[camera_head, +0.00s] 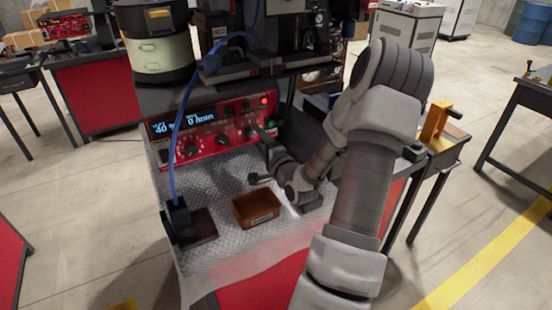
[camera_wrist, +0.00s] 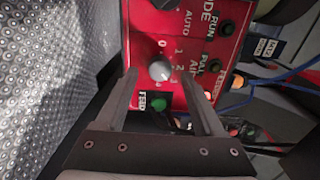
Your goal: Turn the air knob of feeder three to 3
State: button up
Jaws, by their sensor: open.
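The red control panel (camera_head: 205,133) stands at the back of the metal bench, with a lit display (camera_head: 182,123). In the wrist view the same red panel (camera_wrist: 150,20) carries a small light grey knob (camera_wrist: 160,70), with the printed numbers 0, 1, 2 and 3 beside it. I cannot make out where its pointer stands, nor any feeder number. My gripper (camera_wrist: 160,77) is open, with one finger on each side of this knob; I cannot tell whether they touch it. In the head view my gripper (camera_head: 262,134) is at the panel's right part, partly hidden by my wrist.
A green button (camera_wrist: 158,104) sits just below the knob, between the fingers. A larger black knob (camera_wrist: 167,3) is above. A brown tray (camera_head: 256,209) lies on the bench below my arm. A blue cable (camera_head: 178,115) hangs at the panel's left.

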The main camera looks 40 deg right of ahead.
jog(key=p+v, duration=0.4)
jog(key=v, duration=1.1)
jog(key=shift+a, duration=0.1)
